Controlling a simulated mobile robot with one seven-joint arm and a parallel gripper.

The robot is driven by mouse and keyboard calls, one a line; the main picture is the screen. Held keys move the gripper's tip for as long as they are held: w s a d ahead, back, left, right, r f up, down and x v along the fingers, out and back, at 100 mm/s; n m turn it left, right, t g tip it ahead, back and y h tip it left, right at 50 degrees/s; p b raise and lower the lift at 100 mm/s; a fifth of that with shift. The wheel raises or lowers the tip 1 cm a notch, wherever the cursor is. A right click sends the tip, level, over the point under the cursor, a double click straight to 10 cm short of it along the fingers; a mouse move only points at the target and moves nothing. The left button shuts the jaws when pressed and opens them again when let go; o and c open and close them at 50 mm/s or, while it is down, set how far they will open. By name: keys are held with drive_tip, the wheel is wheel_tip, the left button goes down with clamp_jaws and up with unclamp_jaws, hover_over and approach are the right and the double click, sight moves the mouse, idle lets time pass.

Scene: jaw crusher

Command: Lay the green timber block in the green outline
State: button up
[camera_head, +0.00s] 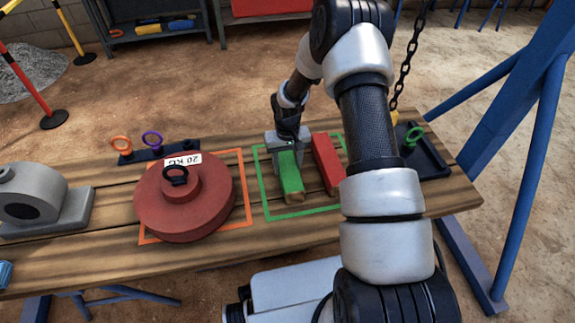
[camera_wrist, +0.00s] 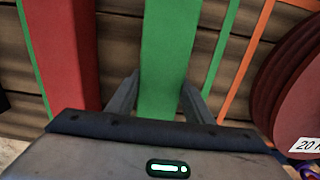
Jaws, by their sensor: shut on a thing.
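The green timber block (camera_head: 291,183) is a long bar over the inside of the green outline (camera_head: 259,181) on the wooden table, roughly parallel to the outline's sides. Whether its underside touches the planks I cannot tell. My gripper (camera_head: 287,143) is shut on the block near its far end, with a finger on each side. In the wrist view, my gripper (camera_wrist: 161,82) has the green block (camera_wrist: 170,45) between its fingers. A red block (camera_head: 326,164) lies beside it, also within the outline and apart from it.
A red round 20 KG weight (camera_head: 205,210) stands in an orange outline (camera_head: 245,190) to the left. A grey machine part (camera_head: 75,205) is farther left. Dark racks with rings (camera_head: 150,152) stand at the back edge and at the right (camera_head: 425,160). A chain (camera_head: 408,55) hangs behind.

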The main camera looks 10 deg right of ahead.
drive_tip(key=o, duration=1.4)
